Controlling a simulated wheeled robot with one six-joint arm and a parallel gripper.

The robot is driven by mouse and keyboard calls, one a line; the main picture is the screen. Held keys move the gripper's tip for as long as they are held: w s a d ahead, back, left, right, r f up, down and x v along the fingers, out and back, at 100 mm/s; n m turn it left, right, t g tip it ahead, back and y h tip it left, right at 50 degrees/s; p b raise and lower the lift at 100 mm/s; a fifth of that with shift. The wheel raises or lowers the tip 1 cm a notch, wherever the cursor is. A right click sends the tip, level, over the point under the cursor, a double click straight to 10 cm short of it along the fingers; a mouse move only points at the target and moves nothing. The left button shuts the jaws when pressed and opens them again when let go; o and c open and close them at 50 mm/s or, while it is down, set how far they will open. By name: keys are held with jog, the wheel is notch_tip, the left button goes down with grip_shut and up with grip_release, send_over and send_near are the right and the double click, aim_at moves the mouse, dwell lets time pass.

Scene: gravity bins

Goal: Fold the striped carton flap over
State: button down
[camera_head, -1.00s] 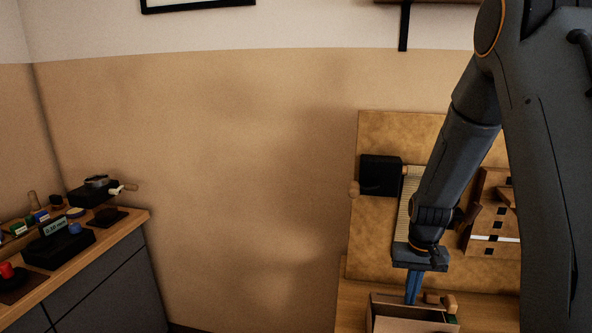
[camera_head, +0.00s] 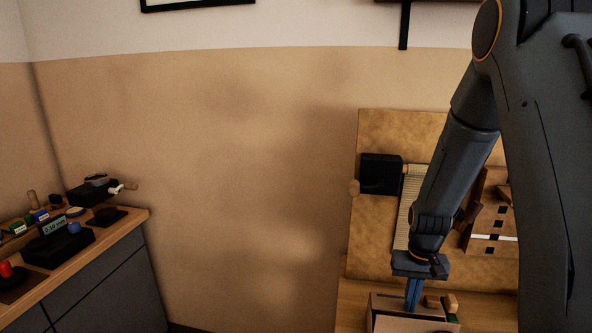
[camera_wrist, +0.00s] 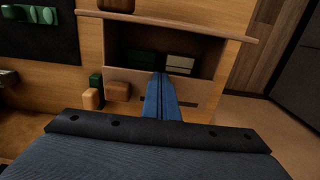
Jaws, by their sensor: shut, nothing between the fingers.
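An open carton (camera_head: 385,324) stands on the wooden worktop at the bottom of the head view, partly cut off by the frame. In the wrist view a pale panel (camera_wrist: 205,92) with short dark marks lies along the near edge of the carton's dark opening. It may be the flap, but I cannot make out its stripes clearly. My gripper (camera_head: 411,305) points down at the carton with its blue fingers together and empty. In the wrist view my gripper's fingertips (camera_wrist: 158,77) overlap the panel and reach the opening. I cannot tell whether they touch it. The fingers hide part of the panel.
Small wooden and green blocks (camera_wrist: 117,91) sit beside the carton. Behind my arm stands an upright board (camera_head: 375,235) with a black box (camera_head: 380,174) and a ribbed cream panel (camera_head: 403,212). A side counter (camera_head: 140,218) with several devices is at left.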

jog(key=shift+w+d+r+p, duration=0.1)
jog(key=shift+w+r+p, duration=0.25)
jog(key=shift+r, duration=0.2)
jog(key=shift+w+r+p, duration=0.2)
jog(key=shift+r+p, duration=0.1)
jog(key=shift+r, duration=0.25)
jog(key=shift+r+p, duration=1.4)
jog(key=shift+r, duration=1.6)
